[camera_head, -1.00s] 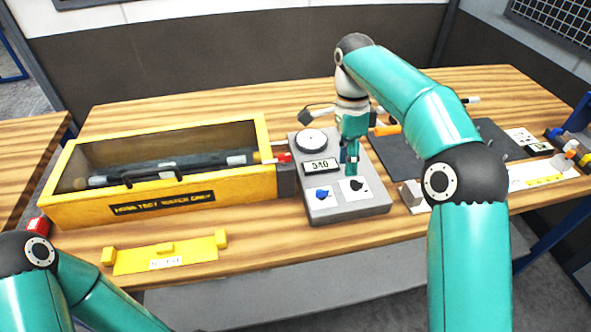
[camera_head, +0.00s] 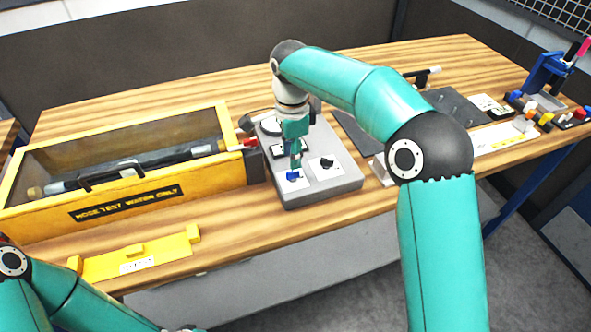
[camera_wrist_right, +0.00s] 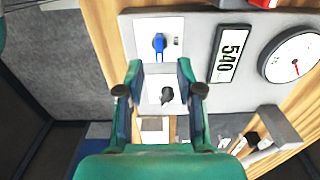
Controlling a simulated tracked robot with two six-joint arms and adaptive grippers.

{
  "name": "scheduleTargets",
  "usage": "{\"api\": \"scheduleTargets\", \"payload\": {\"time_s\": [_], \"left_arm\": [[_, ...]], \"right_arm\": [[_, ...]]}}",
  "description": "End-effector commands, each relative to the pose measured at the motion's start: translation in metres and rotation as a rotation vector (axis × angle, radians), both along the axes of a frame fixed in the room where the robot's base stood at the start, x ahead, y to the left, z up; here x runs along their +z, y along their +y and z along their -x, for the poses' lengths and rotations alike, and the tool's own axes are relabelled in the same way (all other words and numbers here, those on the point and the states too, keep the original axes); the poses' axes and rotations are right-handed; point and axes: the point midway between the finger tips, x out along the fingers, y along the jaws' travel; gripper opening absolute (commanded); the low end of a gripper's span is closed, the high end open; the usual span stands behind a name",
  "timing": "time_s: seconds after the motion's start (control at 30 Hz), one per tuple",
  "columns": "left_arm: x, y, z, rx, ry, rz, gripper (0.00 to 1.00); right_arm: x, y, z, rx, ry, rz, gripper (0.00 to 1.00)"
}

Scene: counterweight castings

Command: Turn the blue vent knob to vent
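The blue vent knob (camera_head: 293,175) sits on a white plate at the front left of the grey control box (camera_head: 345,183). It also shows in the right wrist view (camera_wrist_right: 159,43), its handle pointing down the picture. My right gripper (camera_head: 295,160) points down just above and behind the blue knob. In the right wrist view my right gripper (camera_wrist_right: 159,66) is open, its fingers apart and empty, with the blue knob just beyond the gap between the tips. I cannot tell whether a finger touches it. My left gripper is out of view; only my left arm shows.
A black knob (camera_head: 327,163) stands beside the blue one; it shows between my fingers in the wrist view. The box carries a display (camera_wrist_right: 230,54) reading 540 and a round gauge (camera_wrist_right: 294,56). A yellow trough (camera_head: 225,170) stands left, a yellow bracket (camera_head: 140,256) in front.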

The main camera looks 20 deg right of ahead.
Motion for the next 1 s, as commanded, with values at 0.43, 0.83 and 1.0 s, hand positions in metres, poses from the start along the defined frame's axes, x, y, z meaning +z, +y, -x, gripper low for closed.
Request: {"api": "scheduleTargets", "payload": {"time_s": [0.43, 0.83, 1.0], "left_arm": [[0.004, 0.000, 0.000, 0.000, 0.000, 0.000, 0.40], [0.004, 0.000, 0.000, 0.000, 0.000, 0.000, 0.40], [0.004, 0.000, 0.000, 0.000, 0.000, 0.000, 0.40]], "right_arm": [[-0.055, 0.000, 0.000, 0.000, 0.000, 0.000, 0.36], [-0.057, -0.001, 0.000, -0.001, 0.000, 0.000, 0.20], [-0.057, -0.001, 0.000, -0.001, -0.001, 0.000, 0.00]]}}
